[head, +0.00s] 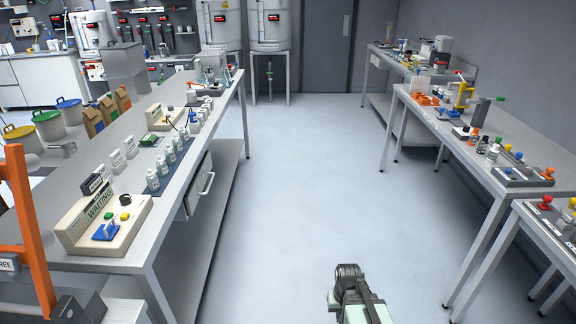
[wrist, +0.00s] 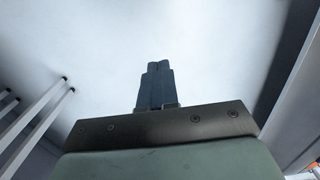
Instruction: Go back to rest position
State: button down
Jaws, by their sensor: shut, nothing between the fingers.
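My gripper (wrist: 158,66) shows in the wrist view with its two dark fingers together and nothing between them. It is over the pale floor, clear of any object. Part of my arm shows at the bottom of the head view, over the floor between the benches; the fingertips cannot be made out there.
An orange frame (head: 24,225) stands at the near left. The right bench (head: 425,108) holds several small tools. The floor aisle (head: 300,170) between is clear.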

jog(key=s+f+g, duration=0.3)
jog(key=s+f, duration=0.6)
jog(key=s, duration=0.5)
jog(key=s+f+g, duration=0.3)
jog(key=s+f, duration=0.6)
jog(key=s, duration=0.5)
jog(key=shift+s+f, duration=0.2)
jog(key=shift+f, duration=0.15)
dwell(0.6)
